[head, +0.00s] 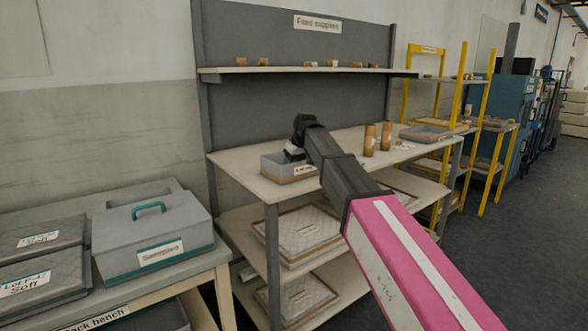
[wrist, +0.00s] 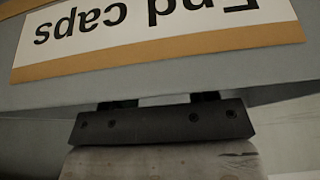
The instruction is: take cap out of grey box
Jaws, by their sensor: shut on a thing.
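The grey box (head: 275,166) stands on the upper top of the shelving unit, with a white label on its front. In the wrist view its front wall (wrist: 308,60) fills the top, with an "End caps" label (wrist: 150,35) upside down. My gripper (head: 293,155) is at the box, its fingers reaching down into it. In the wrist view the dark gripper body (wrist: 160,122) is close to the rim and the fingers pass behind the wall. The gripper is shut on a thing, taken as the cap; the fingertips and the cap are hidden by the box.
Two brown rolls (head: 369,140) (head: 386,136) stand right of the box, with a grey tray (head: 426,134) beyond. Small brown pieces line the upper shelf (head: 300,70). A grey case (head: 152,235) with a teal handle sits on the pack bench at left.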

